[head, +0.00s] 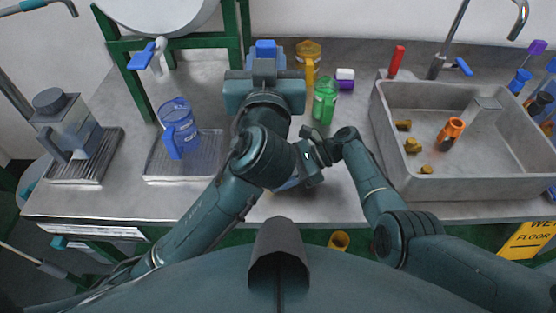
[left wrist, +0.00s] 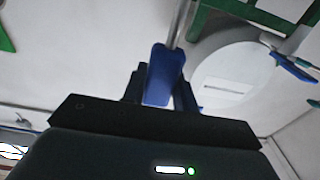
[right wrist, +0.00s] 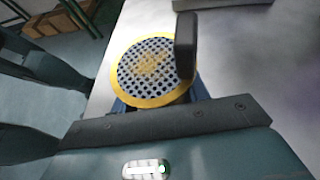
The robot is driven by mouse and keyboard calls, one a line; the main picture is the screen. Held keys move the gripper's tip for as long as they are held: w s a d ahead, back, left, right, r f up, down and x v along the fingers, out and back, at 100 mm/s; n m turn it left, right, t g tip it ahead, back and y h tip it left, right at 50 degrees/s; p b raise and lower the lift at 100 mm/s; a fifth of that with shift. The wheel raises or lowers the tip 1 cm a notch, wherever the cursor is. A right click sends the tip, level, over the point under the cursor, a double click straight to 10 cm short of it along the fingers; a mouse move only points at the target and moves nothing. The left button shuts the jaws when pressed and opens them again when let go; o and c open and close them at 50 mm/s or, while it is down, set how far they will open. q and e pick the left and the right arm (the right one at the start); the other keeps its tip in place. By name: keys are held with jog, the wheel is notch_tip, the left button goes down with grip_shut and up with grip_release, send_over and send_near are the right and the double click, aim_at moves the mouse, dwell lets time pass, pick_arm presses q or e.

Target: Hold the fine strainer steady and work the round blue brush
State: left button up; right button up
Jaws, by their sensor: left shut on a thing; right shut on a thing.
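My left gripper (head: 265,66) points away over the back of the counter. In the left wrist view it is shut on a blue handle (left wrist: 164,72) with a thin metal shaft, apparently the brush. A bit of blue (head: 265,48) shows past this gripper in the head view. The brush's bristle end is not visible. My right gripper (head: 311,162) is low in front of the counter's middle. In the right wrist view it is shut on the fine strainer (right wrist: 150,74), a yellow-rimmed disc with dark holes and yellowish grains. My left arm hides most of the strainer in the head view.
A blue jug (head: 178,128) sits on a tray at left. The sink (head: 490,186) at right holds an orange object (head: 450,130) and several yellow lumps. A green frame (head: 136,95) stands back left.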

pick_arm(q)
jog(key=shift+f, duration=0.15)
jog(key=shift+f, duration=3.1)
jog(key=shift+d+f, duration=0.25)
jog(key=shift+f, duration=0.6)
jog(key=shift+a+r, duration=0.25)
jog(key=shift+r, duration=3.85)
pick_arm(e)
jog(key=o, duration=0.9)
